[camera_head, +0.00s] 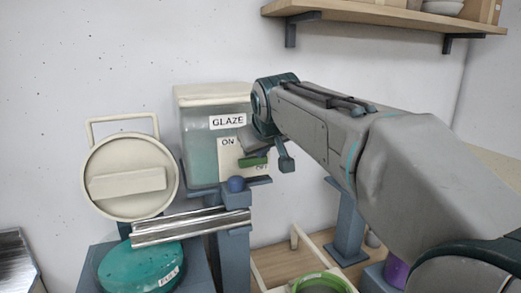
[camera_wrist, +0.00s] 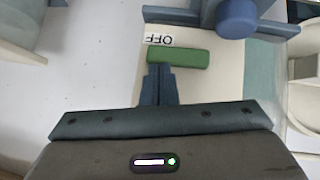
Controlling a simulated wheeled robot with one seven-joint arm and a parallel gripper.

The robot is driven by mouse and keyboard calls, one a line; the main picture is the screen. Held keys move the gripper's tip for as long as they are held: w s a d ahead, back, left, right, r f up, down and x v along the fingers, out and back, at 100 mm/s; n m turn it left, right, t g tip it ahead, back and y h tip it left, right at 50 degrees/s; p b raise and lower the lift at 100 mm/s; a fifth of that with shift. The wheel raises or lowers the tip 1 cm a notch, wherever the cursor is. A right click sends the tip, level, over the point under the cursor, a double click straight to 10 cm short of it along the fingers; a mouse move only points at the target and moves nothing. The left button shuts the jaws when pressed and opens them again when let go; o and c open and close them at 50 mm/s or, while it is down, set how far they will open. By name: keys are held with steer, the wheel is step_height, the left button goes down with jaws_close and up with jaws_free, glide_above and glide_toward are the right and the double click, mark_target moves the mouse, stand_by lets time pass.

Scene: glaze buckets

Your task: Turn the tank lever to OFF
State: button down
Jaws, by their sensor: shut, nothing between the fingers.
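The glaze tank (camera_head: 201,145) stands against the wall, with a GLAZE label and a pale plate reading ON; the lower label is partly hidden in the head view. The green lever (camera_head: 253,161) lies roughly level on the plate, partly behind my gripper. In the wrist view the lever (camera_wrist: 178,57) lies crosswise beside the upside-down OFF label (camera_wrist: 159,40). My gripper (camera_wrist: 159,72) is shut and empty, its fingertips right at the lever's near edge. I cannot tell whether they touch it.
A blue knob (camera_head: 236,184) sits below the tank, above a metal chute (camera_head: 178,225). A teal-filled bucket (camera_head: 141,270) stands at lower left, near a round cream lid (camera_head: 130,177). A wooden shelf (camera_head: 390,18) hangs at upper right.

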stand_by(0.3)
steer(key=s+d+r+p, duration=0.1)
steer(key=s+r, duration=0.6)
steer(key=r, duration=0.4)
steer(key=shift+d, duration=0.4)
steer(key=s+d+f+m+g, duration=0.1)
steer(key=s+d+f+g, duration=0.1)
steer(key=s+f, duration=0.4)
steer(key=s+d+f+m+g, duration=0.1)
steer(key=s+d+f, duration=0.3)
steer(key=f, duration=1.2)
steer(key=s+d+f+m+g+h, duration=0.1)
steer(key=s+d+f+m+g, duration=0.1)
steer(key=s+f, duration=0.8)
steer(key=shift+s+d+f+m+g, duration=0.25)
steer(key=shift+d+f, duration=0.25)
steer(key=shift+d, duration=0.35)
